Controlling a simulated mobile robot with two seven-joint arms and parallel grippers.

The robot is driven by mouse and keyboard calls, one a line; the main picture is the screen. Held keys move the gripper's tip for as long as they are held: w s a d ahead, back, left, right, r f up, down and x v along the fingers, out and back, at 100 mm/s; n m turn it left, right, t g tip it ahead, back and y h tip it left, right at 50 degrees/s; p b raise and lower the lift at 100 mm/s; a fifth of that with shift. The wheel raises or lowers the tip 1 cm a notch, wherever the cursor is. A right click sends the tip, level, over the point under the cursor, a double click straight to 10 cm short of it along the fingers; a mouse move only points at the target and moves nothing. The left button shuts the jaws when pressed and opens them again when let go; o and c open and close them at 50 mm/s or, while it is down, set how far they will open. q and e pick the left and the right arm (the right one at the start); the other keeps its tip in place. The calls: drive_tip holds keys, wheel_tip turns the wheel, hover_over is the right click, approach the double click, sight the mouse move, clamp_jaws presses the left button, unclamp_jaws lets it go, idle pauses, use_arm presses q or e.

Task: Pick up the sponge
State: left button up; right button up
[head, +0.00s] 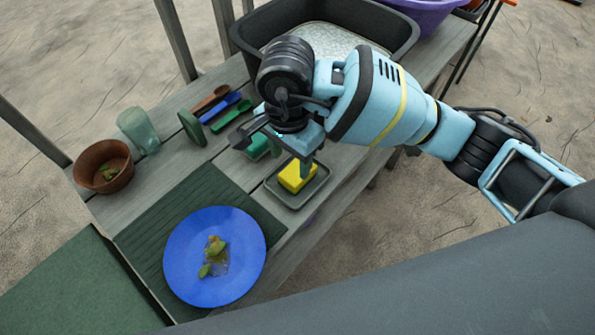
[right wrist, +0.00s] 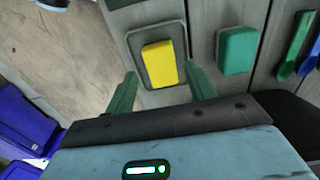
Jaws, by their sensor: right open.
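A yellow block that looks like the sponge (head: 297,177) lies in a small grey tray (head: 319,179) at the table's near edge. In the right wrist view the sponge (right wrist: 160,64) shows in the tray (right wrist: 155,32), between and beyond the two green fingers. My right gripper (head: 275,150) is open and empty, above and beside the tray; one finger overlaps the sponge's far end in the head view. Contact cannot be told. In the right wrist view the open gripper (right wrist: 161,80) faces the sponge. My left gripper is not in view.
A green block (head: 258,146) lies beside the tray, partly behind my gripper. Several spoons (head: 225,107), a green cup (head: 139,130) and a brown bowl (head: 103,166) stand farther left. A blue plate (head: 190,255) with scraps lies on a dark mat. A black basin (head: 398,35) stands behind my arm.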

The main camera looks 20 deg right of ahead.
sight(293, 173)
drive_tip(key=shift+w+d+f, duration=0.1)
drive_tip(key=shift+d+f, duration=0.05)
drive_tip(key=shift+f, duration=1.55)
drive_tip(key=shift+d+f, duration=0.15)
drive_tip(key=shift+f, duration=1.5)
drive_tip(key=shift+c, duration=0.4)
drive_tip(key=c, duration=0.6)
drive_tip(key=shift+c, duration=0.3)
drive_tip(key=shift+r, duration=0.1)
drive_tip(key=shift+r, duration=0.4)
wheel_tip(293, 173, up, 2)
drive_tip(key=shift+r, duration=0.2)
drive_tip(key=s+d+r+b, duration=0.1)
drive_tip(key=s+d, duration=0.9)
drive_tip(key=d, duration=0.2)
drive_tip(key=shift+s+d+r, duration=0.15)
drive_tip(key=shift+s+r, duration=0.05)
drive_tip(key=shift+r, duration=0.15)
